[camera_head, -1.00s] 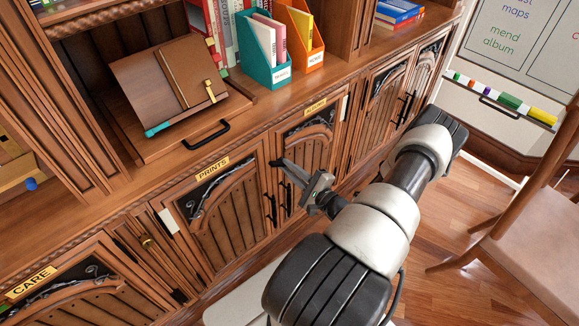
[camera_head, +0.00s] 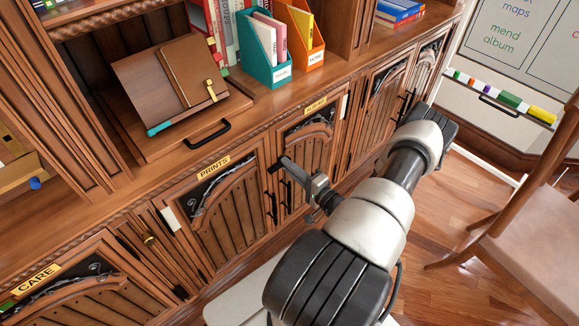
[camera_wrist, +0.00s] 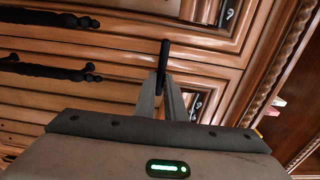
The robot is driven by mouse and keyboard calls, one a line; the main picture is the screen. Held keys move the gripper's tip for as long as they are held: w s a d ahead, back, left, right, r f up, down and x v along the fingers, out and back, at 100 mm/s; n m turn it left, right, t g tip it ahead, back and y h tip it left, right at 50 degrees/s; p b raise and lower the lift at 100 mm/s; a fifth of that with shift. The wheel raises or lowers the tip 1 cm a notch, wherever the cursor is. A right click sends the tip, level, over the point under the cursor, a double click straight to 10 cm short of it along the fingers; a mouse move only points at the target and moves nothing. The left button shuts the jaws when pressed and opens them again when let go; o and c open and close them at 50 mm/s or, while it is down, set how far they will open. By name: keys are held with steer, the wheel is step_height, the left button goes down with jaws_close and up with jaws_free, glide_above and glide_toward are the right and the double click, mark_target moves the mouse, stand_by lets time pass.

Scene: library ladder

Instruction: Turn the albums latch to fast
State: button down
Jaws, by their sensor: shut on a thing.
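The albums door (camera_head: 314,146) is a carved wooden cupboard door under a yellow label (camera_head: 316,104). My gripper (camera_head: 291,166) is at the upper left edge of this door. In the wrist view its two fingers (camera_wrist: 165,92) are shut on a slim black bar, the albums latch (camera_wrist: 164,54). The bar stands up between the fingertips and reaches past them. The latch's pivot and any fast mark are hidden or too small to read.
The prints door (camera_head: 225,213) is to the left, with dark upright handles (camera_head: 272,208) between the doors. Above, the shelf holds a book stand (camera_head: 172,85), a teal file box (camera_head: 264,54) and an orange one (camera_head: 299,40). A chair (camera_head: 530,228) stands at the right.

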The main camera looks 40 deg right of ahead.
stand_by(0.4)
steer(key=c, duration=1.8)
jaws_free()
steer(key=s, duration=0.5)
steer(key=s+d+p, duration=0.1)
steer(key=s, duration=1.1)
steer(key=shift+s+d, duration=0.2)
steer(key=shift+w+r, duration=0.1)
